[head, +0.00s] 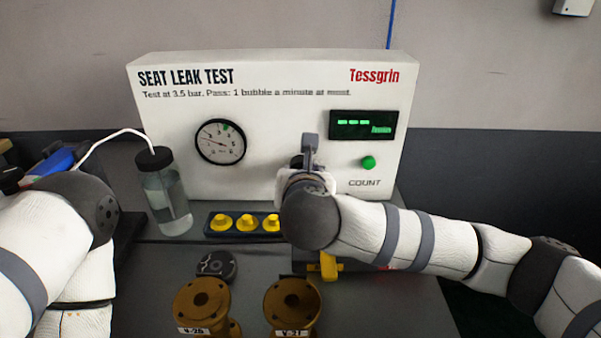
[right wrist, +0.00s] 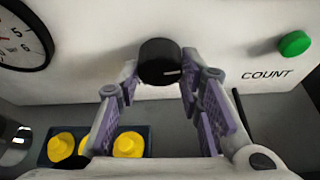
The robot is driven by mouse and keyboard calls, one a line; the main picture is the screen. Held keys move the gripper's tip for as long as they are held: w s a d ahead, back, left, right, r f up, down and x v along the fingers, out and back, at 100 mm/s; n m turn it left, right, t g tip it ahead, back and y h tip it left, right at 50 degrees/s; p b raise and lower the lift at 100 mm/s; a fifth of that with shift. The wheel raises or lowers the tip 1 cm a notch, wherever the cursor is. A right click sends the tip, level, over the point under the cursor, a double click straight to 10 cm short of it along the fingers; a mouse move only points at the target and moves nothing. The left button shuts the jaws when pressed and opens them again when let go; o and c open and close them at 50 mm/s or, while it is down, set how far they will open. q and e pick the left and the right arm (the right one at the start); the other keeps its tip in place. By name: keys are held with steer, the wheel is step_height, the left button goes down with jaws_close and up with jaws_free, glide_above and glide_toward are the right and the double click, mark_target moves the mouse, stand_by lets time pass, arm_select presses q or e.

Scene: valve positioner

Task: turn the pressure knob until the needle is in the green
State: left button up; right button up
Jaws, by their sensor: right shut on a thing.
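The black pressure knob (right wrist: 160,62) sits on the front of the white test box (head: 270,80). My right gripper (right wrist: 160,78) has its two fingers on either side of the knob and is shut on it. In the head view, my right gripper (head: 307,160) hides most of the knob. The round gauge (head: 220,142) is left of the gripper, with a small green band near its top. Its needle is thin and seems to lie left of the green. My left gripper is not in view.
A green COUNT button (head: 368,162) sits under a display (head: 363,125), right of the knob. A clear bottle with tubing (head: 167,195) stands at left. Yellow caps (head: 221,223) sit in a dark tray below the gauge. Two brass valves (head: 203,303) (head: 292,303) stand in front.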

steer(key=m+y+b, duration=0.1)
steer(key=m+y, duration=0.1)
steer(key=m, duration=0.1)
steer(key=shift+f, duration=0.15)
steer(key=shift+m, duration=0.3)
stand_by(0.5)
steer(key=o, duration=1.2)
steer(key=shift+c, duration=0.2)
steer(key=v, duration=1.2)
